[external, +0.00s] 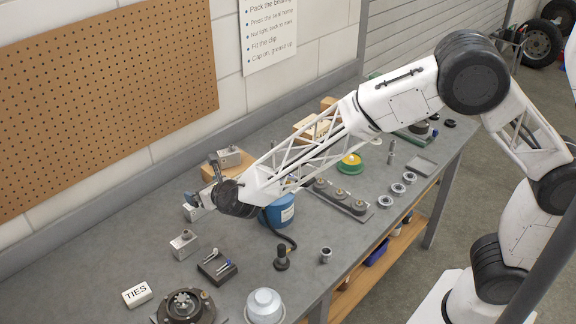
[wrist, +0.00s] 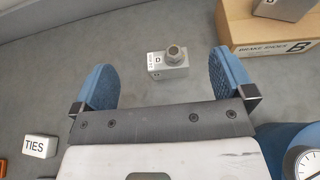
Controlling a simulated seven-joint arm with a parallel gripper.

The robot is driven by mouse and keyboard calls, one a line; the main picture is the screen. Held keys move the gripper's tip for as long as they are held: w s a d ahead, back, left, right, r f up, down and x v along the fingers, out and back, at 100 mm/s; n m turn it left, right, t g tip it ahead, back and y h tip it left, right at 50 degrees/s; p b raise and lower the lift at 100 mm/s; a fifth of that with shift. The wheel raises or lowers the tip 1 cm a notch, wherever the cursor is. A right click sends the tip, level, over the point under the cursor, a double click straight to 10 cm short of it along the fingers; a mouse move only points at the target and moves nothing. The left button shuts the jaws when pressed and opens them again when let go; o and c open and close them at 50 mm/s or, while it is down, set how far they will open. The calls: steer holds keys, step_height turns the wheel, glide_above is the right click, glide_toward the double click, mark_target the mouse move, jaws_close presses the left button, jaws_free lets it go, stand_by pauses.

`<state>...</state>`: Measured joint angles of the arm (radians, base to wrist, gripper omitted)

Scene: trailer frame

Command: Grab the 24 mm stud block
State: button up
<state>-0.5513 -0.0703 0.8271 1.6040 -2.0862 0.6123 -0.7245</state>
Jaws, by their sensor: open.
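Several grey metal blocks with studs stand on the bench; I cannot read their size labels surely. One, marked D, shows in the wrist view (wrist: 168,62), between and beyond my two blue fingertips, apart from them. It seems to be the block (external: 192,213) partly hidden by my gripper in the external view. A second block (external: 184,243) stands nearer the camera. A third (external: 229,157) sits on the cardboard box, and part of it shows in the wrist view (wrist: 286,8). My gripper (external: 205,182) is open and empty above the bench; its fingers spread wide in the wrist view (wrist: 162,82).
The brake shoes box (wrist: 270,38) stands beyond my right finger. A blue canister (external: 277,213) with a gauge (wrist: 308,163) is close to my wrist.

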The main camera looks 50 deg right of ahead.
glide_toward(192, 214)
steer(key=w+d, duration=0.1)
steer(key=w, duration=0.1)
steer(key=w+d+f, duration=0.1)
steer(key=w+d, duration=0.1)
steer(key=shift+f, duration=0.15)
steer(key=shift+x, duration=1.25)
steer(key=shift+x, duration=2.6)
steer(key=c, duration=1.1)
